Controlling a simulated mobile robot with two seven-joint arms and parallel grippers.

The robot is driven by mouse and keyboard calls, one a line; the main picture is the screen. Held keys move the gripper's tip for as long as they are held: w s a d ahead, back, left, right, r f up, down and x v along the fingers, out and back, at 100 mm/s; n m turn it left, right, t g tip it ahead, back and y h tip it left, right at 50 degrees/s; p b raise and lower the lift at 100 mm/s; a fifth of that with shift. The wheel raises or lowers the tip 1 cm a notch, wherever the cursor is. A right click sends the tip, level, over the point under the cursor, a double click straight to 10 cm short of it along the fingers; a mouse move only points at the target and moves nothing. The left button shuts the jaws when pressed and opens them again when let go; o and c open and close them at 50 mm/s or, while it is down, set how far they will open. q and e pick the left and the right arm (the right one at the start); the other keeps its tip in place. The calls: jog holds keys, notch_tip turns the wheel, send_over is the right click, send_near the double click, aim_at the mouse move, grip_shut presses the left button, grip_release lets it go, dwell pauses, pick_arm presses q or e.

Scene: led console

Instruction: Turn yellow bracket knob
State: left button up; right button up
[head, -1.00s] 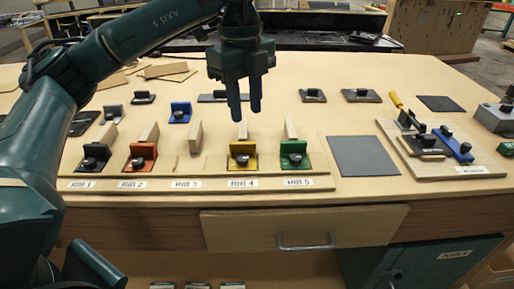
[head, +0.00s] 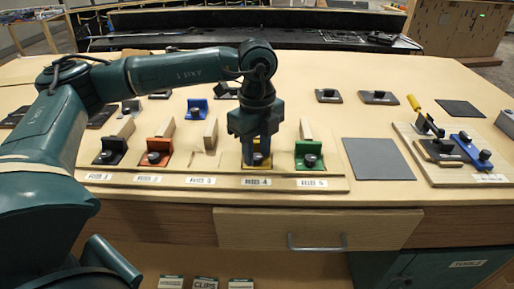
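The yellow bracket (head: 257,167) stands on the front strip of the bench behind the label RIB 4. Its dark knob (head: 257,158) shows low between my fingers. My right gripper is not in view.
A green bracket (head: 309,155) stands close to the right, and an orange bracket (head: 157,152) and a black bracket (head: 110,151) to the left. A grey mat (head: 378,159) lies right of the row. A board with a blue bracket (head: 472,150) is farther right.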

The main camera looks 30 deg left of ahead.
pick_arm(q)
jog(key=shift+f, duration=0.15)
jog(key=shift+c, duration=0.3)
grip_shut()
jog(key=shift+m, duration=0.4)
